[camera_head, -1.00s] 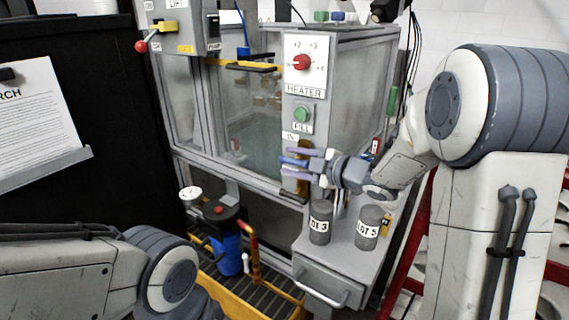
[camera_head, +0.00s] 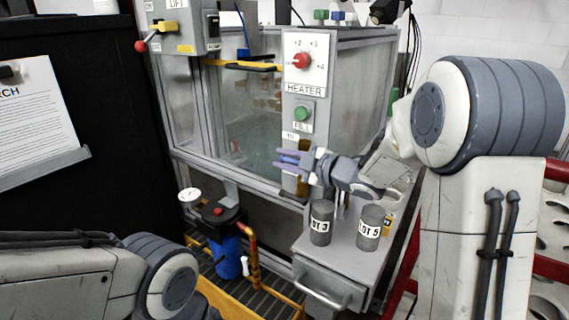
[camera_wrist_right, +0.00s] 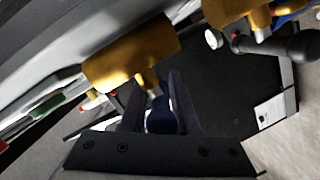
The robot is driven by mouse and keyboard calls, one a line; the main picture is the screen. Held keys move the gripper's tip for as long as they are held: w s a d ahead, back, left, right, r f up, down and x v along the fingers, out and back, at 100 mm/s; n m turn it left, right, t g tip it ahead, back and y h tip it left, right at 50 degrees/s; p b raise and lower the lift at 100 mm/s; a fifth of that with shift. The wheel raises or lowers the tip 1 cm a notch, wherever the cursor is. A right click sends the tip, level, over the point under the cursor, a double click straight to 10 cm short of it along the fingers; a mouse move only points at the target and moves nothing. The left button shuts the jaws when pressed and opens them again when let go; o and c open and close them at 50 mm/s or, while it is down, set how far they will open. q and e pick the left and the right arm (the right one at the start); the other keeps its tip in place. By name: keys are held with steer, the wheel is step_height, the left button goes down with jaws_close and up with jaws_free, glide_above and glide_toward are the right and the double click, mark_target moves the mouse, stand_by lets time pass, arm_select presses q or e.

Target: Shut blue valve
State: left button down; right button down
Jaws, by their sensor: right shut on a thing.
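My right gripper (camera_head: 284,160) is at the front of the tank, just below the FILL button. In the right wrist view its two dark fingers (camera_wrist_right: 157,88) are closed around a dark blue piece (camera_wrist_right: 160,118), which I take to be the blue valve's handle. A brass valve body (camera_wrist_right: 130,54) lies just beyond the fingertips. In the head view the brass body (camera_head: 304,154) shows partly behind the gripper, and the blue handle is mostly hidden by the fingers. My left gripper is out of view; only left arm links show at lower left.
Grey cylinders marked LOT 3 (camera_head: 321,222) and LOT 5 (camera_head: 370,228) stand on a grey cabinet (camera_head: 338,262) below my right wrist. A blue filter housing (camera_head: 227,255) stands to the left. A second brass part (camera_wrist_right: 235,12) and a black knob (camera_wrist_right: 292,44) show in the wrist view.

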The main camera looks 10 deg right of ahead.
steer(key=shift+f+b, duration=0.2)
steer(key=shift+b, duration=0.15)
steer(key=shift+r+t+y, duration=0.3)
steer(key=shift+t, duration=0.1)
steer(key=c, duration=0.8)
jaws_free()
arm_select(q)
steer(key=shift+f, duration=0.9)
arm_select(e)
steer(key=shift+o, duration=0.2)
steer(key=shift+s+d, duration=0.1)
arm_select(q)
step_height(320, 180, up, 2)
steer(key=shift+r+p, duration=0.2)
steer(key=shift+p, duration=0.9)
arm_select(e)
steer(key=v, duration=1)
steer(key=shift+s+d+r, duration=0.1)
